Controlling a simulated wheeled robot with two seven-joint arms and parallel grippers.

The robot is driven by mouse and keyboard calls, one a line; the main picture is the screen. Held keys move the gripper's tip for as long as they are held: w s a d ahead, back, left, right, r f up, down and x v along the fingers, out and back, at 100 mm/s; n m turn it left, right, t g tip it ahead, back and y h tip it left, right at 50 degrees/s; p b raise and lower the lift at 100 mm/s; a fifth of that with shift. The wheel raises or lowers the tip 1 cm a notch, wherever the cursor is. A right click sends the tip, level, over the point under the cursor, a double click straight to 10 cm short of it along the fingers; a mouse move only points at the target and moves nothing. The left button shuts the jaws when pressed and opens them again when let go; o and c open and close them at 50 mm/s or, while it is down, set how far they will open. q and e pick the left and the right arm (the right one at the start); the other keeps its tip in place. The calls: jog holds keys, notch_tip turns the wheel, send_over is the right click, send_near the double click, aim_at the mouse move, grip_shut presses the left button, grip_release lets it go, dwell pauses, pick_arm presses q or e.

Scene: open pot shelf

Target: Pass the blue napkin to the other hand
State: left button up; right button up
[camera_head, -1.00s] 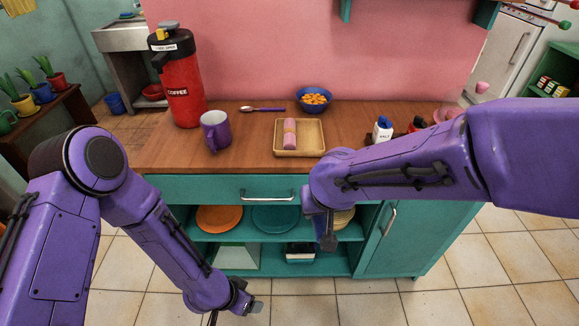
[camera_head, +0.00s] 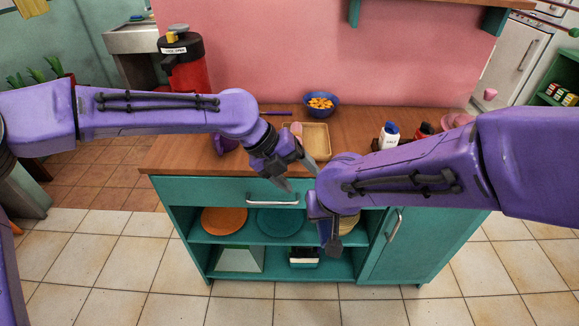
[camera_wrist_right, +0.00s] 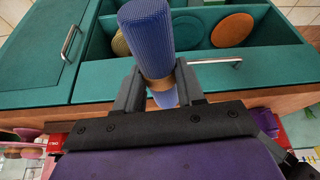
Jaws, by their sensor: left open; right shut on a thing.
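The blue napkin (camera_wrist_right: 148,38) is a roll with a tan ring (camera_wrist_right: 161,82) around it, seen in the right wrist view. My right gripper (camera_wrist_right: 160,92) is shut on it near the ring, and the roll sticks out beyond the fingers. My left gripper (camera_head: 299,176) is open and empty, just left of and above the right gripper, at the counter's front edge. The two grippers look close but apart.
A wooden tray (camera_head: 318,142) with a pink napkin roll (camera_head: 296,128), partly covered by my left gripper, sits on the counter. A blue bowl (camera_head: 321,104), a white jar (camera_head: 389,136), a purple mug (camera_head: 224,144) and a red coffee pot (camera_head: 188,72) stand around it.

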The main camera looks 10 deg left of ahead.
pick_arm(q)
jog(key=x, duration=0.9)
jog(key=c, duration=1.1)
jog(key=shift+c, duration=0.2)
pick_arm(e)
jog(key=o, duration=1.1)
